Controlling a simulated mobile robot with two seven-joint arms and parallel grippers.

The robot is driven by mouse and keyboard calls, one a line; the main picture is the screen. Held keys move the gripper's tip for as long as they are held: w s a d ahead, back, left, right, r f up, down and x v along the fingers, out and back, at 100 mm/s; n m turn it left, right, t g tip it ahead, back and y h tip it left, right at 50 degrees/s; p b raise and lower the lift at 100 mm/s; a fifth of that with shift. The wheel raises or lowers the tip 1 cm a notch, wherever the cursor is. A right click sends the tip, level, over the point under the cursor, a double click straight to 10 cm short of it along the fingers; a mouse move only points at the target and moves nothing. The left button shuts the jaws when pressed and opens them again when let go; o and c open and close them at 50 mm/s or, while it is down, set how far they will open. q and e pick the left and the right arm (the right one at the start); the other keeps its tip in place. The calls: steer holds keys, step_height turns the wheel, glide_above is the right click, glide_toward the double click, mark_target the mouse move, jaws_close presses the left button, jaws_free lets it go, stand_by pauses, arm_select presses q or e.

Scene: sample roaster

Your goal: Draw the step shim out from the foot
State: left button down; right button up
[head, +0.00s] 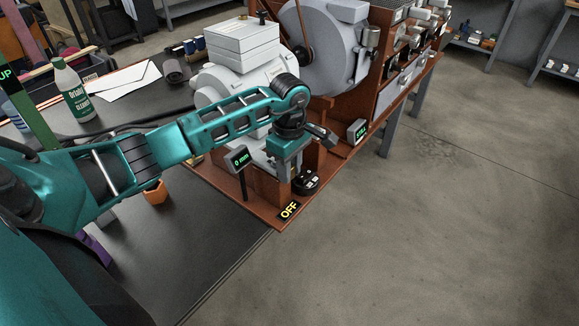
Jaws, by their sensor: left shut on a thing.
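My left gripper (284,170) points down at the near end of the roaster's brown base (262,205), beside the grey machine body (232,86). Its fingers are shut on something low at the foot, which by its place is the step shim. The shim itself and the foot are mostly hidden behind the fingers and wrist, so I cannot tell how far the shim sits under the foot. A small display (239,160) reading "0 mm" stands just left of the gripper. My right gripper is not in view.
A black round device (307,182) sits right of the gripper, and an "OFF" label (290,210) lies in front. Another small display (358,131) stands further right. An orange cup (155,192) and a white bottle (72,92) are on the dark table. The table's front is clear.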

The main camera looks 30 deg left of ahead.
arm_select(q)
steer(key=shift+s+d, duration=0.2)
steer(key=shift+d, duration=2.4)
steer(key=c, duration=0.8)
jaws_free()
steer(key=shift+c, duration=0.2)
step_height(320, 180, up, 13)
steer(key=shift+p, duration=0.4)
